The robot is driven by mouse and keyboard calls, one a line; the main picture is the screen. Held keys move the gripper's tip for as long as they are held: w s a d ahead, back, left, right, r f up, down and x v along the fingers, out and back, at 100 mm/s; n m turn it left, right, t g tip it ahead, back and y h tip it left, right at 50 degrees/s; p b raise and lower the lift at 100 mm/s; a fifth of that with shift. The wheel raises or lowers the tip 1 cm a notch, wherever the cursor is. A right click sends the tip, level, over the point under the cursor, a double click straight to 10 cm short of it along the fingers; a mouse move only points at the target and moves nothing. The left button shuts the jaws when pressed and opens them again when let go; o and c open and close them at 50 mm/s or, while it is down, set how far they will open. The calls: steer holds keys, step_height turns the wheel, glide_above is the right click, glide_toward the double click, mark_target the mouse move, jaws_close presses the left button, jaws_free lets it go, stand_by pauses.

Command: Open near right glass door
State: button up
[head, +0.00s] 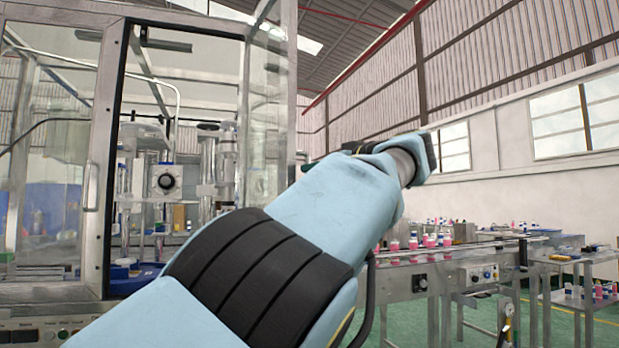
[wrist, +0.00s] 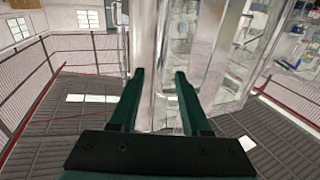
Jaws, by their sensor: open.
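The glass cabinet stands at the left in the head view. Its right glass door (head: 270,115) appears swung outward towards me, beside an open gap in the front. The left glass door (head: 52,150) has a vertical handle (head: 91,186) and sits in its frame. My gripper (wrist: 159,72) is open in the wrist view, with two green fingers apart and a pale upright strip between or just beyond them. Clear glass panels (wrist: 205,60) show beyond the right finger. I cannot tell whether the fingers touch the door. In the head view my arm hides most of the gripper.
Crimping machinery (head: 165,180) stands inside the cabinet, behind the gap. A conveyor (head: 430,270) with several pink bottles runs to the right. A small metal table (head: 575,268) stands at the far right. Green floor shows around it.

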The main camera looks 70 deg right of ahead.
steer(key=b+v, duration=0.1)
steer(key=v, duration=0.5)
steer(key=shift+s+a, duration=0.2)
steer(key=shift+s, duration=0.15)
